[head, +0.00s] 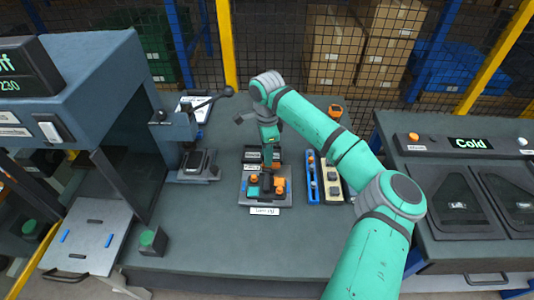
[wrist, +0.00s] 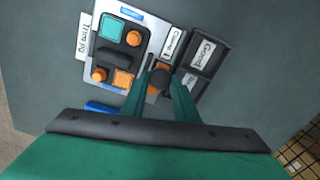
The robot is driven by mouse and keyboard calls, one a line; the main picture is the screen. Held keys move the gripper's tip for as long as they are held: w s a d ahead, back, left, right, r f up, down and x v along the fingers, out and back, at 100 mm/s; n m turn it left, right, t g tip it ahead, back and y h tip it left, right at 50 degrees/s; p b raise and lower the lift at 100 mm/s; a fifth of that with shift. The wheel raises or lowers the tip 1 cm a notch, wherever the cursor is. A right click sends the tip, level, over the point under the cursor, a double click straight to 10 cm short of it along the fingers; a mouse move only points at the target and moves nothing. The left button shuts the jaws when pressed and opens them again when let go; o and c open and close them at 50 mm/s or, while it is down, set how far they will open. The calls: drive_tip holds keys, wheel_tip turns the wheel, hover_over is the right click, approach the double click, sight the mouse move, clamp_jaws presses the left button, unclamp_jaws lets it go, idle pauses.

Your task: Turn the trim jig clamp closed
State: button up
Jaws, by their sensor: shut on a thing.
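The trim jig (head: 243,198) is a grey plate on the bench with a label at its front edge. In the wrist view the jig (wrist: 101,52) carries a dark panel with a teal square, an orange square, orange knobs and a dark bar. The clamp (wrist: 159,76) is a small brown-orange knob at the plate's edge, beside a label that reads Clamp. My gripper (wrist: 161,82) points down with its fingers on either side of this knob, shut on it. In the head view my arm and gripper partly hide the back of the jig.
A dark two-part tray (wrist: 205,55) with a label adjoins the jig's clamp side. A blue strip (head: 313,180) and a yellow strip of parts lie to the right. A lever press (head: 197,170) stands left. A green button box (head: 152,240) is front left.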

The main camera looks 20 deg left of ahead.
drive_tip(key=m, duration=0.8)
drive_tip(key=shift+m, duration=0.3)
drive_tip(key=m, duration=0.4)
drive_tip(key=shift+r+m, duration=0.1)
drive_tip(key=shift+m, duration=2.4)
drive_tip(key=shift+w, duration=0.1)
drive_tip(key=o, duration=1.1)
drive_tip(key=shift+c, duration=0.2)
wheel_tip(320, 180, up, 11)
